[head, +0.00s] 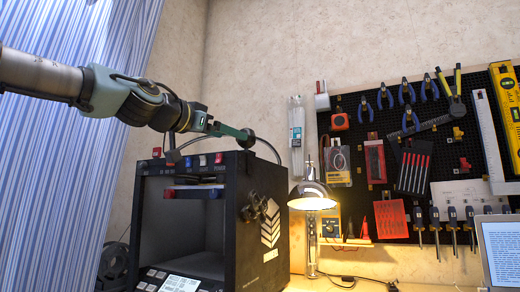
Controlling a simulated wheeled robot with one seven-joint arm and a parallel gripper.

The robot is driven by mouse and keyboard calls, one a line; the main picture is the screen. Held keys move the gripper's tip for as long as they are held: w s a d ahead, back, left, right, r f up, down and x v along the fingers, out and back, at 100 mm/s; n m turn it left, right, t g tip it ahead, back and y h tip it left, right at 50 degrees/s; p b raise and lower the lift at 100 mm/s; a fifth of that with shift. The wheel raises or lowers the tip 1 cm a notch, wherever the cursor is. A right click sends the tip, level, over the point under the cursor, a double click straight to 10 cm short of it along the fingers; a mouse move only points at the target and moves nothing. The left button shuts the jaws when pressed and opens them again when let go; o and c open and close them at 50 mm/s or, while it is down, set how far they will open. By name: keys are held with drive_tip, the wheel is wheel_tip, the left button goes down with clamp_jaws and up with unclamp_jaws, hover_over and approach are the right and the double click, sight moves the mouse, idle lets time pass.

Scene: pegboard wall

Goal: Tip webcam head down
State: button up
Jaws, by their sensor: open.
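My arm comes in from the upper left, and my gripper (226,130) is above the black box-shaped machine (262,205), close to its top. The gripper is seen side-on and is small, so the gap between its fingers is hard to make out. A small dark block (172,157) stands at the machine's top front edge, below and left of the gripper, with a thin grey bar rising from it toward the gripper. It looks like the webcam head, though I cannot be sure. I cannot tell whether the gripper touches it.
A lit desk lamp (312,195) stands right of the machine. Behind, a black pegboard (350,105) holds pliers, screwdrivers and other tools. A laptop or screen (503,250) is at the lower right. A thin cable hangs behind the machine's top.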

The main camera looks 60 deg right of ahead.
sight(254, 140)
drive_tip(key=d+p, duration=0.1)
drive_tip(key=d, duration=0.2)
drive_tip(key=s+d+p, duration=0.1)
drive_tip(key=d, duration=0.2)
drive_tip(key=s+d+r+p, duration=0.1)
drive_tip(key=d, duration=0.2)
drive_tip(key=shift+d+f+p, duration=0.15)
drive_tip(key=shift+d+p, duration=0.45)
drive_tip(key=shift+d, duration=0.5)
drive_tip(key=shift+c, duration=0.4)
